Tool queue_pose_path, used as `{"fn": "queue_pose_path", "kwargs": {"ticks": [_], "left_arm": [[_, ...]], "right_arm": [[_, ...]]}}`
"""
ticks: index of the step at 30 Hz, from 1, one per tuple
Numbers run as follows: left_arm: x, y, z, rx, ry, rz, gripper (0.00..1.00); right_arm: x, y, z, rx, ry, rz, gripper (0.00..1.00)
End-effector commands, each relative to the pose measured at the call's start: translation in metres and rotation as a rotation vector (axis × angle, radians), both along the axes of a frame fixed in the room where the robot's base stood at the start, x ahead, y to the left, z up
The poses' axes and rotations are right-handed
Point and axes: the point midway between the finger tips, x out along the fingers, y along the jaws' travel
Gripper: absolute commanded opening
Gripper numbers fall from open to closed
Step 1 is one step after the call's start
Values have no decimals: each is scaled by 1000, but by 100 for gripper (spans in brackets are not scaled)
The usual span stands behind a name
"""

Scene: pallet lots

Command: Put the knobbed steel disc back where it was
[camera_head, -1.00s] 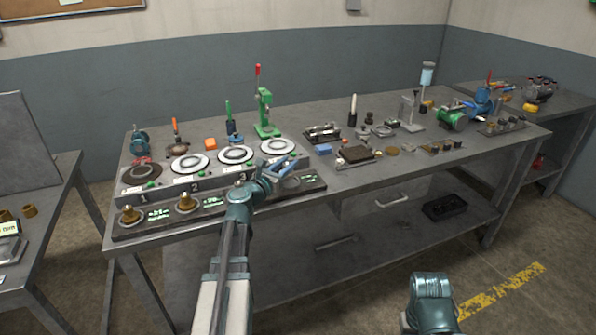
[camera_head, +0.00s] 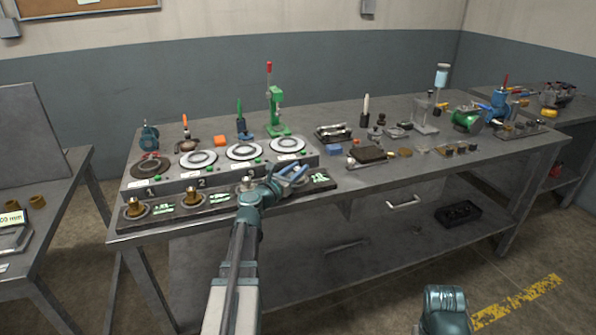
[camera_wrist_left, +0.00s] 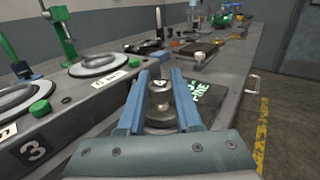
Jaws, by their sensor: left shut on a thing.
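The knobbed steel disc (camera_wrist_left: 161,112) is between the blue fingers of my left gripper (camera_wrist_left: 158,98) in the left wrist view. The fingers flank its upright knob and are shut on it. It is at the front strip, beside a green-lit display (camera_wrist_left: 195,92); I cannot tell whether its underside touches the strip. In the head view my left gripper (camera_head: 293,174) is over the right part of the dark front strip (camera_head: 230,206), and the disc is hard to make out there. My right gripper is not in view; only part of my right arm shows at the bottom.
Behind the strip is a grey numbered console with round white-ringed plates (camera_head: 244,151). A green press (camera_head: 275,105) stands behind. A dark block (camera_head: 369,154) and small parts lie to the right.

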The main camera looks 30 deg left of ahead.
Motion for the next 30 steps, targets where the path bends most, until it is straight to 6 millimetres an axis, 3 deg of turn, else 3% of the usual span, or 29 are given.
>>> {"fn": "queue_pose_path", "kwargs": {"ticks": [1, 2, 7, 18, 30], "left_arm": [[0, 0, -3, -1, 0, 0, 0], [0, 0, -3, 0, 0, 0, 35], [0, 0, -2, 0, 0, 0, 63], [-1, 0, 4, 0, 0, 0, 63], [-81, 3, 1, 0, 0, 3, 63]], "right_arm": [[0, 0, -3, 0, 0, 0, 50], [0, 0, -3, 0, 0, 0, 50], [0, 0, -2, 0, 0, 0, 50], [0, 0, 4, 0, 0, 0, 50], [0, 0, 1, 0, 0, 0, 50]]}}
